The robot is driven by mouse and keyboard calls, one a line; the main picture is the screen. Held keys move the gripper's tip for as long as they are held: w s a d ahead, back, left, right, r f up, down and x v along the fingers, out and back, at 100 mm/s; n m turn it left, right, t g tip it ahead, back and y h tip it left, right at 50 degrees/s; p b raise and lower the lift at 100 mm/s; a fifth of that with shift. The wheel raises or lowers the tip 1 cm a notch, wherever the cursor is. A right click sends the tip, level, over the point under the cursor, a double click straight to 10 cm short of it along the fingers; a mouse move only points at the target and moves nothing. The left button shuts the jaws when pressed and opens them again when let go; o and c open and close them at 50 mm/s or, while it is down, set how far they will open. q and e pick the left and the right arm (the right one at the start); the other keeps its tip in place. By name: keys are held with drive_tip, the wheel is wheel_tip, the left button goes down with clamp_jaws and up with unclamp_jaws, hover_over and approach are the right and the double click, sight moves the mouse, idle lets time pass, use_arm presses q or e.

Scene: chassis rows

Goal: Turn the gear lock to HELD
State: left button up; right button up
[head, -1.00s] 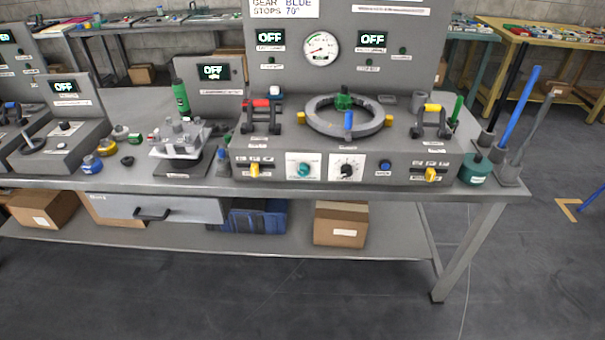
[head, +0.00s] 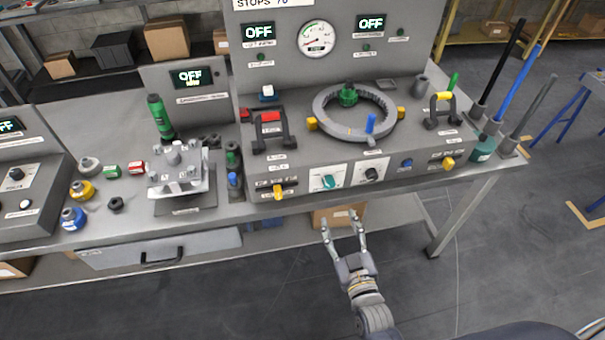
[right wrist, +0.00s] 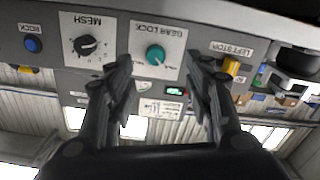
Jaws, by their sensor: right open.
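The gear lock is a round teal knob (head: 328,182) on a white plate on the front face of the grey console (head: 215,207). In the right wrist view the knob (right wrist: 156,55) shows beside its GEAR LOCK label, between my fingers. Its exact setting is too small to read. My right gripper (head: 338,218) is open and empty, in front of and below the panel, apart from the knob. In the right wrist view its two fingers (right wrist: 159,75) spread on either side of the knob plate. My left gripper is not in view.
The black MESH knob (head: 371,174) sits right of the gear lock. A yellow left stop lever (head: 278,191) is on its left, and a blue button (head: 406,163) is farther right. A grey ring (head: 330,127) with a blue peg stands above. A cardboard box (head: 322,217) is beneath the bench.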

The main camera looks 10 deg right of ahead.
sight(330, 187)
drive_tip(key=w, duration=0.3)
drive_tip(key=w+r+p, duration=0.1)
drive_tip(key=w, duration=0.5)
drive_tip(key=shift+w+r, duration=0.15)
drive_tip(key=shift+w, duration=0.7)
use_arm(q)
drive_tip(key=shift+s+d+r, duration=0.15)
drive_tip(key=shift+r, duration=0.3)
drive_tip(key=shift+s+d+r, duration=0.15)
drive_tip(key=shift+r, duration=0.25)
use_arm(e)
drive_tip(key=c, duration=1.1)
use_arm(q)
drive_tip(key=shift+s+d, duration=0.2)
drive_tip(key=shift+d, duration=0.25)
